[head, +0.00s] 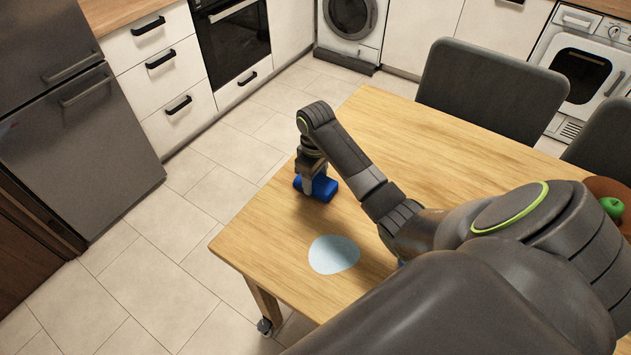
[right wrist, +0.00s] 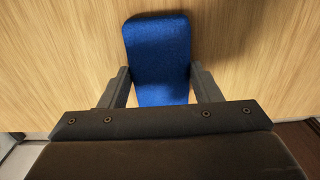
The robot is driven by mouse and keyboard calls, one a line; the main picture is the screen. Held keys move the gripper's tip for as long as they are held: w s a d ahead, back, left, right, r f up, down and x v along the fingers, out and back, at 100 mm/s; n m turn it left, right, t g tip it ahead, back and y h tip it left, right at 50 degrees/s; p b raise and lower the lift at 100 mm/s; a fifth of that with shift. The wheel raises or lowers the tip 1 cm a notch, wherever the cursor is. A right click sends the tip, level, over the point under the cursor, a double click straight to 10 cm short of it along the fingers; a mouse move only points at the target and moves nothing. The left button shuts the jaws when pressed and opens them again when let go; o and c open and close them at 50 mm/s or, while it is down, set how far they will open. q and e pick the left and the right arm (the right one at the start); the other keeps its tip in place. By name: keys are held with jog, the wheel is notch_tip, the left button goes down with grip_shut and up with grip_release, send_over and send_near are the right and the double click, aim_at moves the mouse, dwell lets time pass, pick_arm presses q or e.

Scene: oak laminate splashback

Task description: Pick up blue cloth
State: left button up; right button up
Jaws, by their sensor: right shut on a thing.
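The blue cloth (head: 323,188) is a small folded blue block near the far left edge of the wooden table. In the right wrist view the cloth (right wrist: 160,60) lies between the two fingers. My right gripper (head: 307,187) points down at it in the head view, and its fingers (right wrist: 160,88) are shut on the cloth's sides. The cloth appears to be at the table surface; whether it is lifted at all I cannot tell. My left gripper is not in view.
The wooden table (head: 260,225) has a pale blue round item (head: 334,254) near its front left. A bowl (head: 607,187) with a green apple (head: 612,207) is at the right. Dark chairs (head: 490,90) stand along the far side. The table's middle beyond my arm is clear.

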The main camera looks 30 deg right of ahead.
aim_at(315, 179)
notch_tip(315, 179, up, 6)
jog(key=shift+w+f, duration=0.1)
jog(key=shift+f, duration=0.05)
jog(key=shift+r+p, duration=2.2)
jog(key=shift+p, duration=0.15)
